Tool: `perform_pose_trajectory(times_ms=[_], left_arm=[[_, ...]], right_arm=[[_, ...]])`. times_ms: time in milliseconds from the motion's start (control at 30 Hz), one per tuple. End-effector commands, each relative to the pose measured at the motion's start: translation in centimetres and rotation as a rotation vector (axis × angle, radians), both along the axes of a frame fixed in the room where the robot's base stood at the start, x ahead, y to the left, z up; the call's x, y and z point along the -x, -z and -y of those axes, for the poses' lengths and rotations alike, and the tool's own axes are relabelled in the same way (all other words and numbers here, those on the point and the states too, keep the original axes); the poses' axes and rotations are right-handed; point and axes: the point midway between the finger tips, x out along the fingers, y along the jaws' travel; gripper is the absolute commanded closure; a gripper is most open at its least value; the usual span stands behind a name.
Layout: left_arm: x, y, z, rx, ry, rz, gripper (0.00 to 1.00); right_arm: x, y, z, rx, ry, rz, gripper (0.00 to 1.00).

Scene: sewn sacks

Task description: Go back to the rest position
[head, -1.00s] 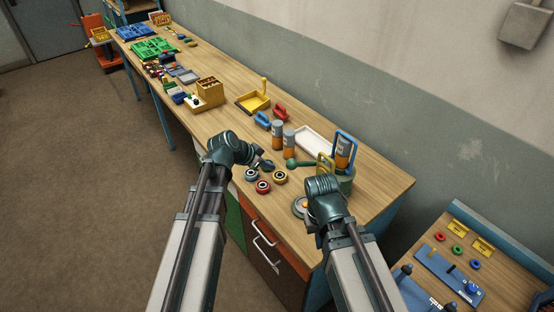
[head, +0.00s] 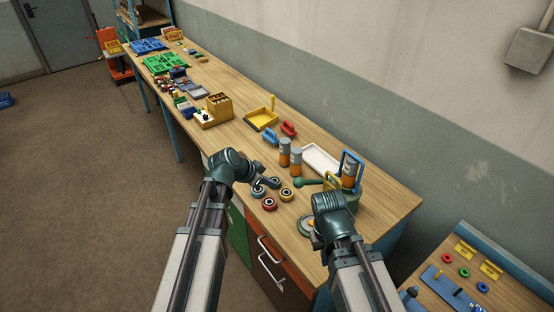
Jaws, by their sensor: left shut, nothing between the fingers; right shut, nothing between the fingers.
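My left gripper (head: 267,184) is small in the head view, over the near edge of the workbench (head: 365,226), close to several ring-shaped parts (head: 269,204). It is shut and holds nothing. My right gripper (head: 318,239) is at the bench's front edge, beside a round grey disc (head: 305,225). It is shut and empty, and its fingers are largely hidden by my wrist. Both arms reach forward from the bottom of the view, bent at the wrist.
Two orange-and-grey cylinders (head: 290,157), a white tray (head: 321,158) and a green holder with a blue handle (head: 351,168) stand near the grippers. A yellow dustpan (head: 262,118) and bins are farther back. A lower table (head: 480,262) is at right.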

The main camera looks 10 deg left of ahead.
Motion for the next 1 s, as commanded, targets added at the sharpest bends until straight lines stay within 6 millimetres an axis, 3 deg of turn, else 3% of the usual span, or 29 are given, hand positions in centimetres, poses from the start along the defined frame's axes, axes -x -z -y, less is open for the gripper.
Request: perform_pose_trajectory(times_ms=[167,267,433,600,800,1000], left_arm=[[0.5,0.7,0.5,-0.004,0.001,-0.018,1.00],[2.7,3.2,2.5,-0.018,-0.006,-0.104,1.00],[10.1,10.1,6.7,-0.132,-0.094,-0.371,1.00],[16.8,14.5,7.9,-0.305,-0.275,-0.555,1.00],[20.6,16.2,7.6,-0.434,-0.444,-0.618,1.00],[21.0,16.0,7.4,-0.456,-0.483,-0.624,1.00]], right_arm=[[0.0,0.4,0.0,0.000,0.000,0.000,1.00],[0.0,2.0,0.0,0.000,-0.002,0.000,1.00],[0.0,6.2,0.0,0.001,-0.006,0.000,1.00],[0.0,9.4,0.0,0.002,-0.011,-0.001,1.00],[0.0,11.0,0.0,0.002,-0.014,-0.001,1.00],[0.0,11.0,0.0,0.002,-0.015,-0.001,1.00]])
